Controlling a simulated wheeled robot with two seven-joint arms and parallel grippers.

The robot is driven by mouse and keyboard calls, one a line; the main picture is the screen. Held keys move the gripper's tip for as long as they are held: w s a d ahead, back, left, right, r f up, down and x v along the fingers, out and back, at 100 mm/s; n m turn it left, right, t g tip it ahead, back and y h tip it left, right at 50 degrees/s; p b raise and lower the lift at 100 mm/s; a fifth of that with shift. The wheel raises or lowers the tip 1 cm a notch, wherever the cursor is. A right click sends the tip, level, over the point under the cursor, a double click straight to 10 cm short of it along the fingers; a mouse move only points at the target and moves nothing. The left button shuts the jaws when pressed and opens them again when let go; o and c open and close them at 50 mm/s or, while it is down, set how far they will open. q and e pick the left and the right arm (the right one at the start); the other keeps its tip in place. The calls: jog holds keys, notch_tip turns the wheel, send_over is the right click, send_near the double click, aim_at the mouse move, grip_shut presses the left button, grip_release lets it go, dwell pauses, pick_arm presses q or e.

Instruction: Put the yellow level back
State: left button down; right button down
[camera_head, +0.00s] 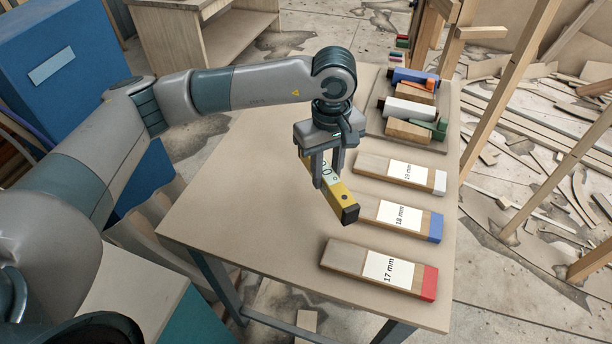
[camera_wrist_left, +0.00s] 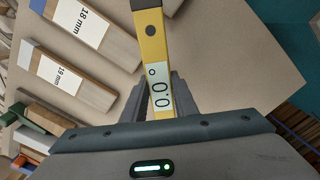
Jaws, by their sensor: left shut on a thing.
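The yellow level (camera_head: 341,201) has dark end caps and a small display; it also shows in the left wrist view (camera_wrist_left: 152,52), where the display reads 0.0. My left gripper (camera_head: 328,182) is shut on it near the display. The level appears held over the table (camera_head: 240,190), to the left of the labelled blocks; the gap below it is hard to judge. In the left wrist view the fingers (camera_wrist_left: 160,98) stand on both sides of the level. My right gripper does not show.
Three labelled wooden blocks lie on the table: white-ended (camera_head: 377,169), blue-ended (camera_head: 383,214) and red-ended "17 mm" (camera_head: 346,260). Behind them a tray (camera_head: 376,128) holds several coloured tools and blocks. The table's left part is clear. Wooden posts (camera_head: 515,75) stand to the right.

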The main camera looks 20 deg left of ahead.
pick_arm(q)
jog(key=a+f, duration=0.1)
jog(key=w+a+f+p, duration=0.1)
jog(key=a, duration=0.1)
jog(key=w+a+f+p, duration=0.1)
jog(key=a, duration=0.1)
jog(key=shift+w+a+f, duration=0.1)
jog(key=shift+f, duration=0.05)
jog(key=shift+f+p, duration=0.5)
jog(key=shift+p, duration=0.05)
notch_tip(320, 180, down, 2)
jog(key=shift+p, duration=0.65)
jog(key=shift+f, duration=0.55)
